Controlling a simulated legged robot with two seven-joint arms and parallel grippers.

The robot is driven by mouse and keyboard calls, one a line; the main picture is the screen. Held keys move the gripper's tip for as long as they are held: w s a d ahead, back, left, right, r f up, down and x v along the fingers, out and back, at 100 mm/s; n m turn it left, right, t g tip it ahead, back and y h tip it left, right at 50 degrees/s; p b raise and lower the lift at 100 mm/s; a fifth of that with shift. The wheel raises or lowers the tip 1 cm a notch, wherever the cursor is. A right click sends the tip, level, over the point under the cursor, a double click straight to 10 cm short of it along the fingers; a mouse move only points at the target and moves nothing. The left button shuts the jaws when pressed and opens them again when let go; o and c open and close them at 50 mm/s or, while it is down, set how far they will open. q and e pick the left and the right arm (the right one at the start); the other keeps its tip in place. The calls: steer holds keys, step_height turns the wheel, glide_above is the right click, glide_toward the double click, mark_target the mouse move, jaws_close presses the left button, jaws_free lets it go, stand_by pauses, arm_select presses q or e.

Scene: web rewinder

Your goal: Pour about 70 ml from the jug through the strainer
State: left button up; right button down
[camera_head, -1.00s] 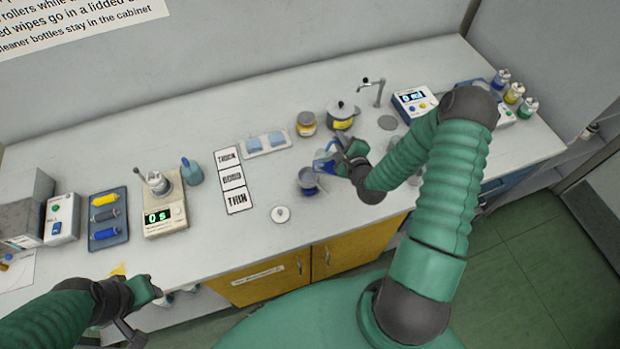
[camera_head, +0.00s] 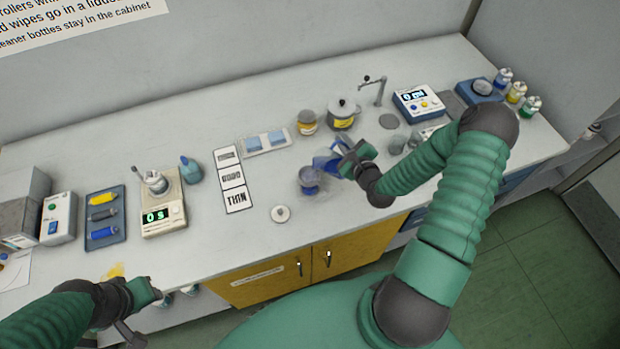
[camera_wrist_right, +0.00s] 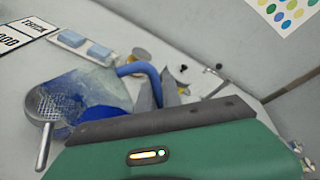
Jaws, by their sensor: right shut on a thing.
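My right gripper (camera_head: 352,157) is shut on the jug (camera_head: 327,160), a clear vessel with a blue handle. In the right wrist view the jug (camera_wrist_right: 88,95) holds blue liquid low in its body and leans toward the left. The strainer (camera_wrist_right: 42,106), a round perforated metal disc with a handle, lies just left of the jug's lip. In the head view a dark blue cup (camera_head: 309,178) stands below and left of the jug, where the strainer is too small to make out. My left gripper (camera_head: 135,310) hangs by the bench's front edge; its fingers are unclear.
A pot (camera_head: 342,114) and a jar (camera_head: 307,122) stand behind. A scale (camera_head: 164,215) reading 0 stands on the left.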

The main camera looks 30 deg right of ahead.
stand_by(0.4)
steer(key=shift+f+b, duration=0.35)
steer(key=shift+b, duration=0.1)
steer(key=d+f+m+t+b, duration=0.1)
steer(key=f+m+b, duration=0.1)
steer(key=f+b, duration=0.1)
steer(key=s+d+f+m+t+b, duration=0.1)
steer(key=f+m+b, duration=0.1)
steer(key=f+b, duration=0.1)
steer(key=s+d+f+m+t+b, duration=0.1)
steer(key=d+f+m+b, duration=0.1)
steer(key=b, duration=0.3)
steer(key=shift+s+f+m+y+b, duration=0.15)
steer(key=shift+f+m+y+b, duration=0.2)
steer(key=shift+f, duration=0.4)
steer(key=shift+s+d+f+m+b, duration=0.15)
steer(key=shift+d+m+b, duration=0.1)
steer(key=shift+m+b, duration=0.3)
